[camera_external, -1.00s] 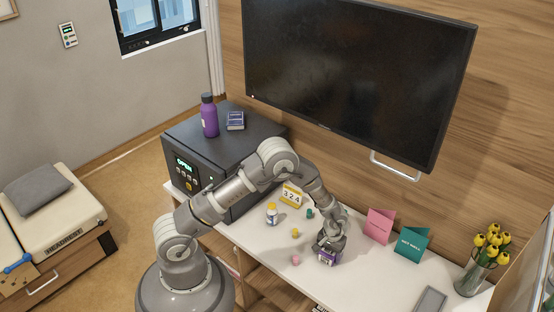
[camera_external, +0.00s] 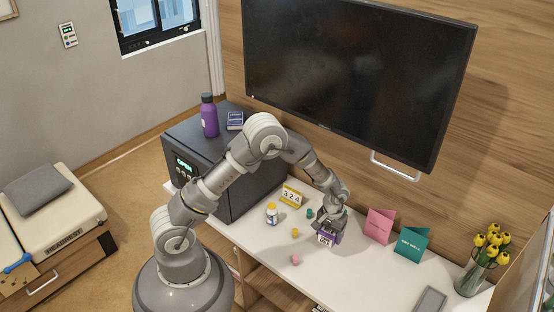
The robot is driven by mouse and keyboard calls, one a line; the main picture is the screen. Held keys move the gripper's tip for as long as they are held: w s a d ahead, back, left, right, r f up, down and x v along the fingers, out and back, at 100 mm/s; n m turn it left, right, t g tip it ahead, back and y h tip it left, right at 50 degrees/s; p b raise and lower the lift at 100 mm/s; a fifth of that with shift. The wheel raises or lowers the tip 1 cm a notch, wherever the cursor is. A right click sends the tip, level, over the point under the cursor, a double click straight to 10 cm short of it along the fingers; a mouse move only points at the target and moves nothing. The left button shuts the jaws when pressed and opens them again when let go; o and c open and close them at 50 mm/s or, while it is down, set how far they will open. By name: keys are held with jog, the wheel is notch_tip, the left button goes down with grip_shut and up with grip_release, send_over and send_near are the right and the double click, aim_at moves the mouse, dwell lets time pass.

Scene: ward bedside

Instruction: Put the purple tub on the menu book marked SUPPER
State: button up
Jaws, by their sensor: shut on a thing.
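My gripper (camera_external: 328,222) is over the white counter, right of the middle of the picture. It is shut on the purple tub (camera_external: 327,238), which has a pale label on its side. The tub is upright under the fingers, and I cannot tell whether it touches the counter. No menu book marked SUPPER can be made out in this view.
A dark safe (camera_external: 240,190) stands left.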

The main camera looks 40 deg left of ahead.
jog(key=s+a+r+m+b, duration=0.1)
jog(key=a, duration=1.1)
jog(key=s+a+r, duration=0.1)
jog(key=a+r, duration=0.1)
jog(key=a, duration=1.1)
jog(key=s+a+r+n+p, duration=0.2)
jog(key=a+r+n+p, duration=0.15)
jog(key=r+p, duration=0.55)
jog(key=s+a+r+n+p, duration=0.25)
jog(key=r+n+p, duration=0.35)
jog(key=r, duration=0.4)
jog(key=s+a+r+n+p, duration=0.2)
jog(key=s+r+n+p, duration=0.15)
jog(key=r+p, duration=0.6)
jog(key=w+a+r+n+b, duration=0.2)
jog(key=w+a+r+n, duration=0.15)
jog(key=w+a, duration=0.35)
jog(key=w+a+r+n+b, duration=0.25)
jog(key=w+a+r, duration=0.25)
jog(key=a, duration=0.4)
jog(key=m, duration=0.6)
send_over(235, 123)
notch_tip(235, 123, down, 14)
jog(key=shift+f+p, duration=0.25)
jog(key=shift+p, duration=0.15)
notch_tip(235, 123, down, 3)
jog(key=shift+d+f+n, duration=0.1)
jog(key=shift+n, duration=0.2)
jog(key=shift+f, duration=0.35)
